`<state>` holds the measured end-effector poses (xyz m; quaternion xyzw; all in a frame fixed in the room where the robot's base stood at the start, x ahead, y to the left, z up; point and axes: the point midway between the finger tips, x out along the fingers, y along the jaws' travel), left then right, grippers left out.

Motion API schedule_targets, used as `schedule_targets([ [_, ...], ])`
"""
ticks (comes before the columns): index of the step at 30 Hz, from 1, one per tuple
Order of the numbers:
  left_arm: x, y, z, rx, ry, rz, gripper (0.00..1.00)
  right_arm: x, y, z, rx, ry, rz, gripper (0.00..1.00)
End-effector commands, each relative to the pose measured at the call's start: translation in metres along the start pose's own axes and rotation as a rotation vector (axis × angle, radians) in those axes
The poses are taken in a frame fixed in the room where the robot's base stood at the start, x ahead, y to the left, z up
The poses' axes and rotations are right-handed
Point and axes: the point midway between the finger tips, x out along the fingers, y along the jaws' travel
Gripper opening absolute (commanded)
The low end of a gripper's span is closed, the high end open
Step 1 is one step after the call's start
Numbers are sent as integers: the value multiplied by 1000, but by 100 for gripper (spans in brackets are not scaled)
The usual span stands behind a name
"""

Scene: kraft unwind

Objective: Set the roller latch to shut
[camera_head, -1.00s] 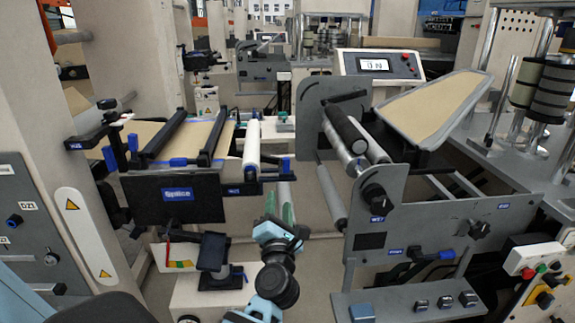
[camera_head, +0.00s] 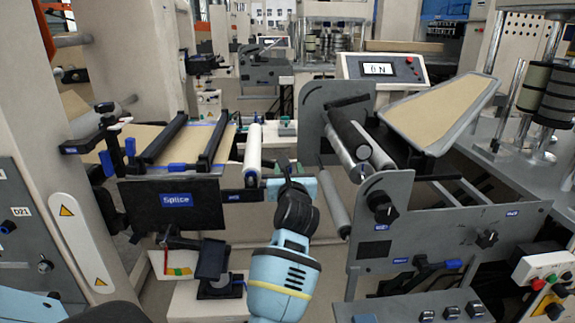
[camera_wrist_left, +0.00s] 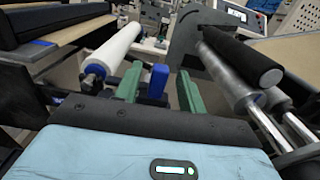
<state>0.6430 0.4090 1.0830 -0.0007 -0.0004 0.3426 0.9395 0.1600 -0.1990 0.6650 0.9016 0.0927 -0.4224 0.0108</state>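A small blue-tipped lever (camera_wrist_left: 157,81) on a black mount stands upright beside the white roller (camera_wrist_left: 112,50); I take it for the roller latch, but no readable label confirms it. My left gripper (camera_wrist_left: 160,76) is open, with one green finger on each side of the blue tip and visible gaps. In the head view the blue tip (camera_head: 284,162) shows at the right end of the splice unit, near the white roller (camera_head: 253,150). My left gripper (camera_head: 290,168) is just in front of it, its fingers mostly hidden by the wrist. My right gripper is not in view.
The dark Splice panel (camera_head: 172,204) is left of my arm. The grey side plate (camera_head: 440,225) with black knobs and the metal and black rollers (camera_head: 350,140) stand close on the right. A display box (camera_head: 380,69) reads ON behind. A narrow gap lies between the units.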

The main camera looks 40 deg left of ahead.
Motion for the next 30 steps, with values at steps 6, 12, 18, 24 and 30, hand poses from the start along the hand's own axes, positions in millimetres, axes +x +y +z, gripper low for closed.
schedule_targets([
  [6, 28, 0, -1, 3, 0, 1, 40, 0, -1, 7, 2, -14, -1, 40],
  [12, 38, 0, 0, 1, 0, 1, 40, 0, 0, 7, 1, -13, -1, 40],
  [18, 38, 1, 0, 1, 0, 1, 40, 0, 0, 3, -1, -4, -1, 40],
  [24, 38, 1, 0, 1, 0, 1, 20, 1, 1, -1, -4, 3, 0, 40],
  [30, 38, 0, -1, 2, 0, 1, 0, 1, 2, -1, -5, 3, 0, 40],
])
